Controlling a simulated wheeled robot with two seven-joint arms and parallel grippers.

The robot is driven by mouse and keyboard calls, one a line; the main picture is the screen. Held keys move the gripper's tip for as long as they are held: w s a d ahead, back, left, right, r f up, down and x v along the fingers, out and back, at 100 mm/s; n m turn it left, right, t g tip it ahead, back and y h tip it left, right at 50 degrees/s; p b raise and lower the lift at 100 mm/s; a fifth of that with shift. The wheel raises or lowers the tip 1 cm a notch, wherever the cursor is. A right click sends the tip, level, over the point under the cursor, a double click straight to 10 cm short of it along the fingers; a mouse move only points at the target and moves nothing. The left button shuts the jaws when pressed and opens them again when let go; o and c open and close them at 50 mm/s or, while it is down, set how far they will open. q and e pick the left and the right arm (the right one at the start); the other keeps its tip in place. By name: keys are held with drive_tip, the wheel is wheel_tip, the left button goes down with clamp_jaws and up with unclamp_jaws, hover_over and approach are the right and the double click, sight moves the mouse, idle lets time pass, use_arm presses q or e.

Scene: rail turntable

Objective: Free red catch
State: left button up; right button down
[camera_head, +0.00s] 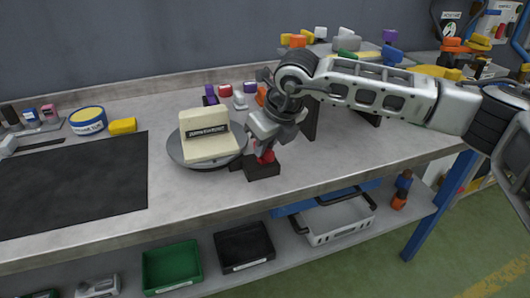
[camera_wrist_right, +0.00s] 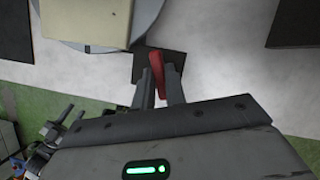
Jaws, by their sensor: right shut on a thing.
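The red catch (camera_head: 264,154) stands on a small black block (camera_head: 262,168) at the front of the bench, just right of the turntable. In the right wrist view the catch (camera_wrist_right: 157,68) is a narrow red lever over the dark block (camera_wrist_right: 174,64). My right gripper (camera_head: 262,143) reaches down to it from above, and its fingers (camera_wrist_right: 159,92) are shut on the catch, one on each side. The grey round turntable (camera_head: 178,153) carries a cream box (camera_head: 205,148) with a dark label. The box also shows in the right wrist view (camera_wrist_right: 85,20). My left gripper is not in view.
A black mat (camera_head: 75,180) covers the bench on the left. A yellow block (camera_head: 122,126) and a blue-yellow round tin (camera_head: 88,120) lie behind it. Small coloured pieces (camera_head: 225,91) stand behind the turntable. Green (camera_head: 172,268) and black bins (camera_head: 244,247) sit on the lower shelf.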

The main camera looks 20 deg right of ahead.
drive_tip(key=n+y+b, duration=0.1)
drive_tip(key=n, duration=0.2)
drive_tip(key=shift+w+d+n+g+b, duration=0.1)
drive_tip(key=shift+n+g+b, duration=0.2)
drive_tip(key=shift+n, duration=0.1)
drive_tip(key=n+y, duration=0.1)
drive_tip(key=n, duration=0.1)
drive_tip(key=shift+n+g, duration=0.4)
drive_tip(key=n+g, duration=0.1)
drive_tip(key=n, duration=0.2)
drive_tip(key=shift+w+r+y+b, duration=0.1)
drive_tip(key=shift+w+y+b, duration=0.05)
drive_tip(key=shift+y+b, duration=0.15)
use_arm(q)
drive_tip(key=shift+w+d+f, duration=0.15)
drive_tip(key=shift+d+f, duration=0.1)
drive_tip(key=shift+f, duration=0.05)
use_arm(e)
drive_tip(key=shift+w+n+g, duration=0.1)
drive_tip(key=shift+n+g, duration=0.7)
drive_tip(key=shift+n, duration=1.2)
drive_tip(key=shift+d, duration=0.1)
drive_tip(key=c, duration=1.4)
unclamp_jaws()
drive_tip(key=shift+c, duration=0.2)
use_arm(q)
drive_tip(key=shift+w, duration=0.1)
